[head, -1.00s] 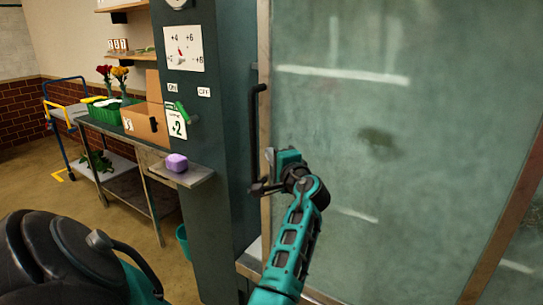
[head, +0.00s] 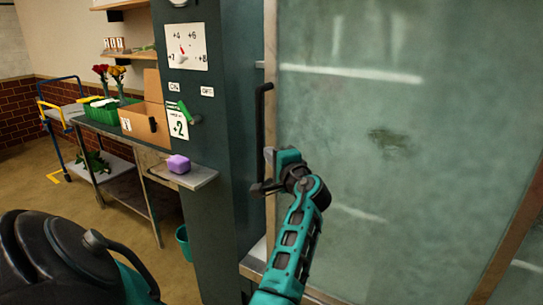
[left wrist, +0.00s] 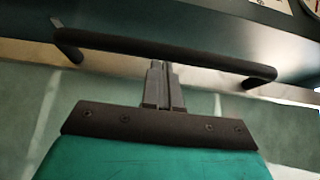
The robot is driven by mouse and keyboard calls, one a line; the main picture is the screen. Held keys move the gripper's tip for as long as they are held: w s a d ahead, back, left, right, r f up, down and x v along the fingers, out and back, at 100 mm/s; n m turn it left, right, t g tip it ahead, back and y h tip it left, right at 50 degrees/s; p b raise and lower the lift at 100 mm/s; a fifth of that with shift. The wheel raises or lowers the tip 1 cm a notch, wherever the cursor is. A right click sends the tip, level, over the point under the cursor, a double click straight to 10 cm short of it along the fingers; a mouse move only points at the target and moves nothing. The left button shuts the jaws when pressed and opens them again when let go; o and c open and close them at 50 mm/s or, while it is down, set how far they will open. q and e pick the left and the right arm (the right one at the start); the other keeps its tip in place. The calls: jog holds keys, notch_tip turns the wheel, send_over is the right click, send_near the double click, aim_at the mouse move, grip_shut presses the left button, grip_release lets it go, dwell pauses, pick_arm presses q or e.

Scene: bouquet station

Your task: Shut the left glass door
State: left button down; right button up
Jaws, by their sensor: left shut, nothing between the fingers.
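The left glass door (head: 360,130) is a large frosted pane in a brownish frame, filling the right of the head view. A narrow gap shows between its left frame edge and the dark green cabinet post (head: 236,110), so it appears slightly ajar. Its black upright bar handle (head: 261,125) is on that left edge. My left gripper (head: 258,188) is by the handle's lower part, fingers shut and empty. In the left wrist view, the shut fingers (left wrist: 163,85) point at the middle of the handle bar (left wrist: 165,50); I cannot tell whether they touch. My right gripper is out of view.
The post carries a dial (head: 185,47) and a switch panel. A workbench with a cardboard box (head: 145,120) stands further left. A teal bucket (head: 184,242) is on the floor.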

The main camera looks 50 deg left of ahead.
pick_arm(q)
jog(key=s+a, duration=0.1)
jog(key=a, duration=0.3)
jog(key=s+a+p, duration=0.1)
jog(key=a, duration=0.4)
jog(key=s+a, duration=0.2)
jog(key=a, duration=0.2)
jog(key=shift+a+r+p, duration=0.2)
jog(key=shift+p, duration=0.1)
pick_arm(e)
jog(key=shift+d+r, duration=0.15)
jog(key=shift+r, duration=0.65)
pick_arm(q)
jog(key=shift+s, duration=0.1)
